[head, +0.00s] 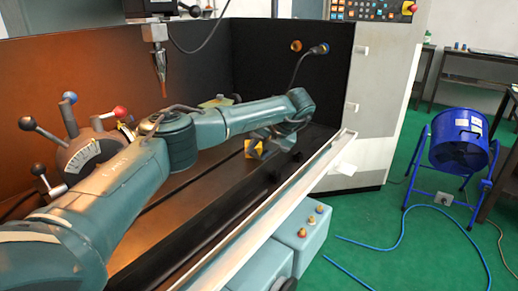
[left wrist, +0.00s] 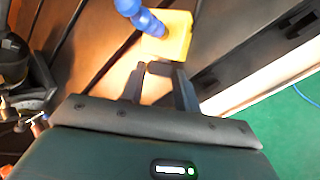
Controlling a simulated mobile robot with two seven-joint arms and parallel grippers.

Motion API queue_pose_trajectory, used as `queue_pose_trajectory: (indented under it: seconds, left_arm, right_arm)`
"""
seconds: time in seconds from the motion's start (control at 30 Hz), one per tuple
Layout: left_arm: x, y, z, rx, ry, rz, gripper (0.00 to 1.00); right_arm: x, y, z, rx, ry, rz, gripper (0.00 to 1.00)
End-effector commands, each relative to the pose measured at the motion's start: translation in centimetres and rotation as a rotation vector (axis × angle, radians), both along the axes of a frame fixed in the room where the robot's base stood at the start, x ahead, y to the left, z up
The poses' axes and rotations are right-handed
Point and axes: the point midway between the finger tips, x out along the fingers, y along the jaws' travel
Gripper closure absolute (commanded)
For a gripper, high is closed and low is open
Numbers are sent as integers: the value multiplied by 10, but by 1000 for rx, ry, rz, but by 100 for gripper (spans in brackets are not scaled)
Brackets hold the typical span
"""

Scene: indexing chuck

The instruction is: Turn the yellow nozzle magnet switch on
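The yellow nozzle magnet (left wrist: 177,36) is a yellow block with a blue jointed hose (left wrist: 143,17) rising from it, at the top of the left wrist view. In the head view the yellow block (head: 254,148) sits on the machine bed, partly hidden behind my left gripper (head: 283,137). My left gripper (left wrist: 160,72) has its fingers apart, with a gap between them, and its tips are close to the block's near side. A small dark piece shows between the tips against the block; I cannot tell whether it is the switch. My right gripper is not in view.
The slotted machine bed (left wrist: 88,62) lies under the block, with a pale front rail (head: 270,215) beside it. An indexing chuck (head: 88,155) with ball-ended levers stands at the left. A spindle tool (head: 160,65) hangs above. A blue fan (head: 460,140) stands on the green floor.

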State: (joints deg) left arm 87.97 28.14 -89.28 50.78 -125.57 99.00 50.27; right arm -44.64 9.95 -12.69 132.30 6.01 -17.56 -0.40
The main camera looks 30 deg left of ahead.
Motion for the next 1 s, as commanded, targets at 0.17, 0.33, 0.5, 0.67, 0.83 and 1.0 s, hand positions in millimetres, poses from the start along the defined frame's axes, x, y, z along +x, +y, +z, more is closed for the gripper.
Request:
queue_pose_trajectory:
  seconds: [0.17,0.33,0.5,0.67,0.83,1.0]
  left_arm:
    - [0,0,0,-1,-1,0,53]
    - [0,0,0,-2,-1,0,49]
    - [0,0,0,-2,-1,0,49]
    - [0,0,0,-2,-1,0,49]
    - [0,0,3,-2,-1,0,49]
    - [0,1,12,-2,-1,0,49]
  right_arm:
    - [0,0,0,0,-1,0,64]
    - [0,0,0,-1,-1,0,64]
    - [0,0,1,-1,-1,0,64]
    - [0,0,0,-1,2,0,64]
    - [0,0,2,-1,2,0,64]
    - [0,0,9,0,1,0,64]
